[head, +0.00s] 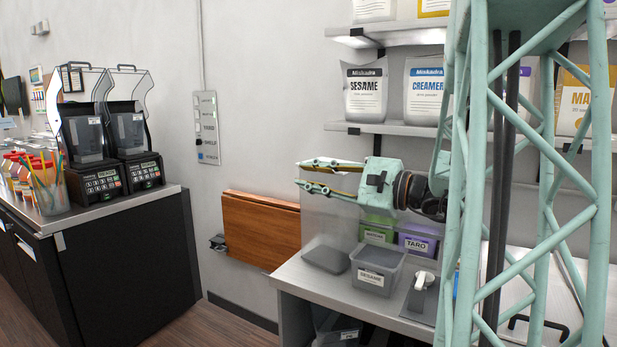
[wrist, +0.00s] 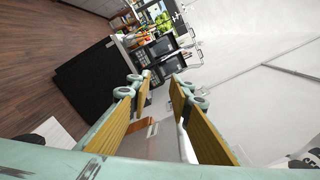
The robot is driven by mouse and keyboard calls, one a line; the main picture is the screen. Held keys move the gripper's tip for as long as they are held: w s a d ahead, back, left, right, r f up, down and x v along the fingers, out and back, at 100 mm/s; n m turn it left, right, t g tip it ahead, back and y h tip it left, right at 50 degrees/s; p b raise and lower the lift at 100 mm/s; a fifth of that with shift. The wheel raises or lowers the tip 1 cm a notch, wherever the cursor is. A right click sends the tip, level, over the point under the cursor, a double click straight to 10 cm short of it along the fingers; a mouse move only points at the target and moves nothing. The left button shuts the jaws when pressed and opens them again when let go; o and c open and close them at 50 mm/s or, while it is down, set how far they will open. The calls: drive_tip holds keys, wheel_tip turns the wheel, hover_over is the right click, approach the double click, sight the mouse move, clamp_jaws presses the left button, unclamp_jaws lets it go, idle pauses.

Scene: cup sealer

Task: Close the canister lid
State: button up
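The grey SESAME canister (head: 372,280) stands near the front edge of the counter in the head view, and its top looks open. A dark grey lid (head: 325,259) lies flat on the counter just left of it. My gripper (head: 306,175) is open and empty, well above the lid and the canister, with its fingers pointing left. In the wrist view my gripper (wrist: 160,90) shows its two tan-padded fingers apart with nothing held between them. The canister and lid cannot be made out clearly in the wrist view.
A green canister (head: 378,228) and a purple TARO canister (head: 417,241) stand behind. A white-handled item (head: 422,283) sits right of the SESAME canister. A shelf (head: 400,129) with bags hangs above the counter (head: 330,287). A folded wooden board (head: 260,230) is on the wall.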

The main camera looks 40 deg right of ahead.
drive_tip(key=shift+s+d, duration=0.1)
drive_tip(key=v, duration=1.1)
drive_tip(key=shift+s, duration=0.35)
drive_tip(key=shift+d+f, duration=0.1)
idle(0.8)
